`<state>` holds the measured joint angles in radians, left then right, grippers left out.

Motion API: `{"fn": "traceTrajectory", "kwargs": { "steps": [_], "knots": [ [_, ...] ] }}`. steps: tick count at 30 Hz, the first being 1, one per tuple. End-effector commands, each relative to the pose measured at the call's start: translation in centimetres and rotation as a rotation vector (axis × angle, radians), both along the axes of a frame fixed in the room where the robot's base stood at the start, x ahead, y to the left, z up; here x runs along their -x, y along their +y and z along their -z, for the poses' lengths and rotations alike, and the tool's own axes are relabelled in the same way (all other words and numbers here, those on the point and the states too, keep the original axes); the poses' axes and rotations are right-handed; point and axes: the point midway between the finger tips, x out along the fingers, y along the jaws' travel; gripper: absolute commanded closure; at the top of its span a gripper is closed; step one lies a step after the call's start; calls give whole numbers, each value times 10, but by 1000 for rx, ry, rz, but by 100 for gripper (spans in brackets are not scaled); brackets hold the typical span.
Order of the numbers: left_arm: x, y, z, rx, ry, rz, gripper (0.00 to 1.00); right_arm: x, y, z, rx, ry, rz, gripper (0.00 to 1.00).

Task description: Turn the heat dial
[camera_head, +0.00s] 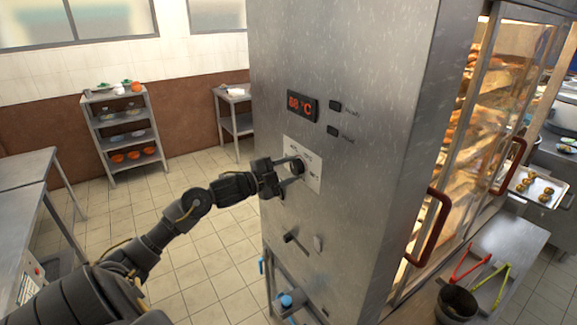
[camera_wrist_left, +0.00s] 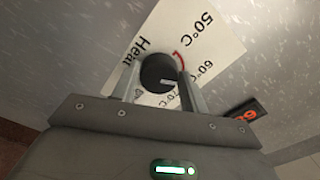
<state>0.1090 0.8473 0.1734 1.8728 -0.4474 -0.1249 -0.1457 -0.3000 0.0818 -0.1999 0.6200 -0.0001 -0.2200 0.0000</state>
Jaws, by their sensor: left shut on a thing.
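The heat dial (camera_head: 297,166) is a black round knob on a white label plate (camera_head: 312,163) on the side of a tall steel cabinet (camera_head: 350,80). In the left wrist view the dial (camera_wrist_left: 158,73) sits between my two fingers, with "Heat", "50°C" and "60°C" printed around it. My left gripper (camera_head: 291,171) is shut on the dial; it also shows in the left wrist view (camera_wrist_left: 160,80). A red display (camera_head: 301,106) above the plate has a lit temperature readout. My right gripper is not in view.
Two small dark buttons (camera_head: 335,105) are beside the display. A dark lever (camera_head: 296,242) is below the plate. The cabinet's glass side has red handles (camera_head: 430,227). A shelf (camera_head: 125,129) with bowls stands at the back left. Floor between is clear.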

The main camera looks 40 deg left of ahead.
Motion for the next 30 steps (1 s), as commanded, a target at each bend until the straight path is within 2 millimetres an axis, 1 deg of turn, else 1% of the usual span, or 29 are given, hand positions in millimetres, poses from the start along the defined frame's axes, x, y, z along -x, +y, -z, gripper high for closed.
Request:
{"fn": "traceTrajectory", "kwargs": {
  "steps": [1, 9, 21, 22, 26, 27, 30],
  "knots": [
    [0, 1, -1, 16, 6, -2, 79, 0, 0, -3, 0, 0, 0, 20],
    [0, 0, 0, 66, 19, -1, 79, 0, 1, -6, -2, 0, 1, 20],
    [0, 0, 1, 70, 21, -1, 79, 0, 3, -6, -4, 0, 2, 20],
    [0, 0, 1, 70, 21, -1, 54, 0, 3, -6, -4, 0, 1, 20],
    [0, 0, 1, 69, 21, -1, 37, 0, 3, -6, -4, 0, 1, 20],
    [0, 0, 1, 69, 21, -1, 35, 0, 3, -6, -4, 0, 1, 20],
    [0, 0, 1, 69, 21, 0, 35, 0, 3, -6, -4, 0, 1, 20]
  ]
}}
